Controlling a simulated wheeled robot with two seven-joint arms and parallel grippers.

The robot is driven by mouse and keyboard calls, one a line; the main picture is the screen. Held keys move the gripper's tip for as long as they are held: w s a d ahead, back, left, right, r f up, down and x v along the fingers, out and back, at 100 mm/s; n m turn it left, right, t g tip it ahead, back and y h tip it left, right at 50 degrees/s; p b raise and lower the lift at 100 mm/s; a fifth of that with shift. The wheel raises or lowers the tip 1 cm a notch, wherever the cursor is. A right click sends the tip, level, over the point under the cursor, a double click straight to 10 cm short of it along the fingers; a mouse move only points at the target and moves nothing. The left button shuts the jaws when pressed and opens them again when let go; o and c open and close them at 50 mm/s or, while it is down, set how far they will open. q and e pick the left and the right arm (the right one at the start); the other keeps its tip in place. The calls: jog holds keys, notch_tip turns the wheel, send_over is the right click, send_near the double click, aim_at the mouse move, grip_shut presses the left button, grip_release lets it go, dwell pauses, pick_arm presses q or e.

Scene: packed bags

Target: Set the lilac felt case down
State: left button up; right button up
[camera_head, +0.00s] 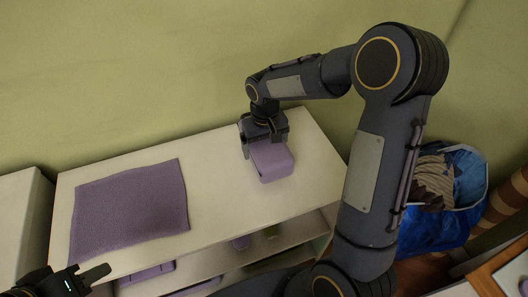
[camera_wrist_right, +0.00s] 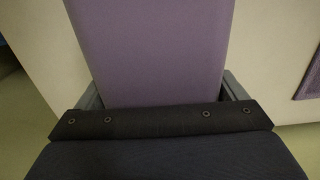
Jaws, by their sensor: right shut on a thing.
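The lilac felt case (camera_head: 274,163) is a small rounded box at the right part of the white shelf unit's top (camera_head: 222,200). My right gripper (camera_head: 267,138) comes down from above and is shut on its rear end. In the right wrist view the case (camera_wrist_right: 148,50) sits between the two fingers and fills the gap. I cannot tell whether its underside touches the top. My left gripper (camera_head: 90,281) is at the lower left corner, away from the case; only one finger shows clearly, so its opening is unclear.
A lilac felt mat (camera_head: 130,205) lies flat on the left of the top. The surface between mat and case is bare. Lilac items (camera_head: 147,273) lie on the shelf below. A blue bag (camera_head: 437,228) with cloth in it stands at the right. A wall rises behind.

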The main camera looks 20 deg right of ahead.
jog(key=shift+w+f, duration=0.2)
jog(key=shift+f, duration=0.05)
notch_tip(320, 180, down, 3)
jog(key=shift+w+f, duration=0.1)
jog(key=shift+f+b, duration=0.15)
jog(key=shift+b, duration=0.2)
jog(key=o, duration=0.8)
jog(key=shift+c, duration=0.2)
